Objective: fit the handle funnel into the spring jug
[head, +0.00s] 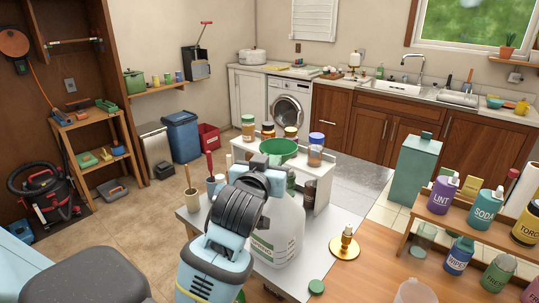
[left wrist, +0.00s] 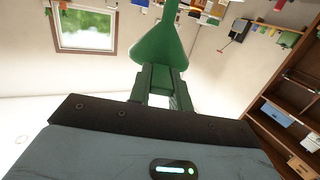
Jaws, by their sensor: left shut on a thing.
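The green handle funnel (head: 279,147) is held up above the table in the head view, its wide bowl showing past my left gripper (head: 268,163). My left gripper is shut on it. In the left wrist view the funnel (left wrist: 160,45) rises from between the fingers (left wrist: 160,88). The spring jug (head: 277,240), whitish and translucent with a label, stands upright on the grey table top below and partly behind my left arm. The jug's mouth is hidden by the gripper and arm, so I cannot tell whether the spout touches it. My right gripper is not in view.
A green cap (head: 316,286) and a brass candle holder (head: 345,245) are right of the jug. A white shelf (head: 318,184) with several jars stands behind. A teal canister (head: 414,175) and a wooden rack (head: 480,232) of bottles stand at the right.

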